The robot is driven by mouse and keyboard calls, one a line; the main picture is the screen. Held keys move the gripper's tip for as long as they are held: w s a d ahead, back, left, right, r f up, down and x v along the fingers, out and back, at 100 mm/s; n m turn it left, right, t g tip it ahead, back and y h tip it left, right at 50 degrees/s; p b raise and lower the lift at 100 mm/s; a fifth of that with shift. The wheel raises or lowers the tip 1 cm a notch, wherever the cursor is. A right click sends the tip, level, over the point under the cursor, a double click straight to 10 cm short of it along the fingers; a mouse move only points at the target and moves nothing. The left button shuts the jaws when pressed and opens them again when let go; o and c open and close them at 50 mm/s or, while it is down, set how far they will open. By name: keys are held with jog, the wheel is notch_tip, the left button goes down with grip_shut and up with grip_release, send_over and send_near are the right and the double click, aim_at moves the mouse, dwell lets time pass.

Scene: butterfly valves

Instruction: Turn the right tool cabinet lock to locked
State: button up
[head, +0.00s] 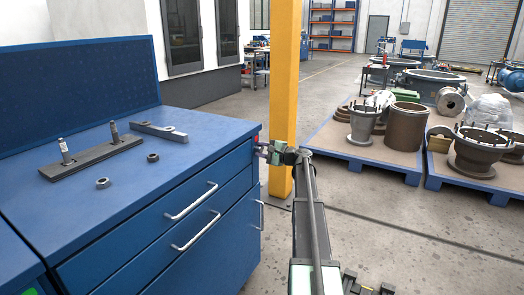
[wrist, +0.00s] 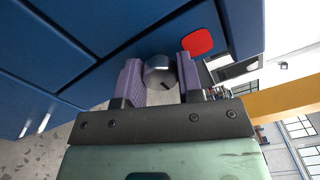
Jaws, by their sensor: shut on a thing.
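The blue tool cabinet (head: 205,135) fills the left of the head view, and its front also shows in the wrist view (wrist: 75,35). The round silver lock (wrist: 160,70) with a dark slot sits on that front in the wrist view. A red square marker (wrist: 198,42) is beside it. My gripper (wrist: 160,80) has its purple fingers on either side of the lock and is shut on it. In the head view my gripper (head: 268,152) is at the cabinet's right upper corner, and the lock is hidden there.
Two bolts on a dark plate (head: 95,158), a grey bracket (head: 158,131) and two nuts lie on the cabinet top. A yellow post (head: 284,60) stands just behind my gripper. Pallets with valve parts (head: 375,150) stand to the right; the floor between is clear.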

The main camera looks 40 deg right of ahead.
jog(key=shift+m, duration=0.4)
jog(key=o, duration=0.9)
jog(key=v, duration=1)
jog(key=shift+s+d, duration=0.15)
jog(key=shift+s, duration=0.25)
